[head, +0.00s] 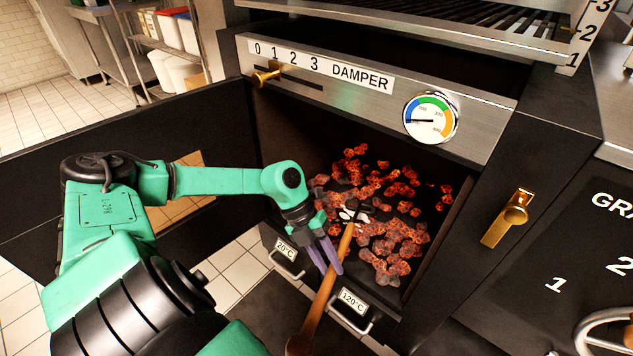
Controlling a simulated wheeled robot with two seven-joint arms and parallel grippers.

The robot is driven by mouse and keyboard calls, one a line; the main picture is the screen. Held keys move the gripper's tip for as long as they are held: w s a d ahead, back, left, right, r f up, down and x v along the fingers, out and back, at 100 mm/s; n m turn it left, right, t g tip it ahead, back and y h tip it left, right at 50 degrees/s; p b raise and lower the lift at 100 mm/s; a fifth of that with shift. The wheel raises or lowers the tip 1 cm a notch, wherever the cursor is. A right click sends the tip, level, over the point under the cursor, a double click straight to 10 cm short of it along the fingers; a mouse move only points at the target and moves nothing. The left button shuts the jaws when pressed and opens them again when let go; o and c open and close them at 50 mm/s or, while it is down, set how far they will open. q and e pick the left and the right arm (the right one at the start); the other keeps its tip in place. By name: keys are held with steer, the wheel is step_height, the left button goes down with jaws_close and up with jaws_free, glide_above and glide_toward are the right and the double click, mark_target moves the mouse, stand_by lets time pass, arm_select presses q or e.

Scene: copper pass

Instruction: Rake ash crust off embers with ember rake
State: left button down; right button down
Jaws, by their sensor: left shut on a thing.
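Glowing orange embers (399,229) lie in scattered clumps on the dark floor of the open firebox. A small patch of pale grey-white ash crust (352,215) shows among them near the front. The ember rake (318,312) has a wooden handle slanting from the lower front up into the firebox. Its dark head lies at or just over the ash patch; I cannot tell whether it touches. My left gripper (334,262) is shut on the rake's handle just in front of the opening. My right gripper is not in view.
The damper panel (362,80) with its brass slider and a gauge (431,118) spans above the opening. An open black door (130,150) stands at the left. Drawers (352,305) with metal handles sit below. A brass latch (508,217) is at the right.

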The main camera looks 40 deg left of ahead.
mark_target(342, 252)
arm_select(q)
steer(key=w+b, duration=0.1)
steer(key=b, duration=0.1)
steer(key=w+b, duration=0.1)
steer(key=w, duration=0.1)
steer(key=shift+f+b, duration=0.35)
steer(key=shift+w+r, duration=0.2)
steer(key=shift+w, duration=0.35)
steer(key=shift+w+r, duration=0.2)
steer(key=shift+w, duration=0.7)
steer(key=shift+a, duration=0.1)
steer(key=shift+f+b, duration=0.85)
steer(key=shift+f, duration=0.5)
steer(key=shift+s+f, duration=0.1)
steer(key=shift+f, duration=0.05)
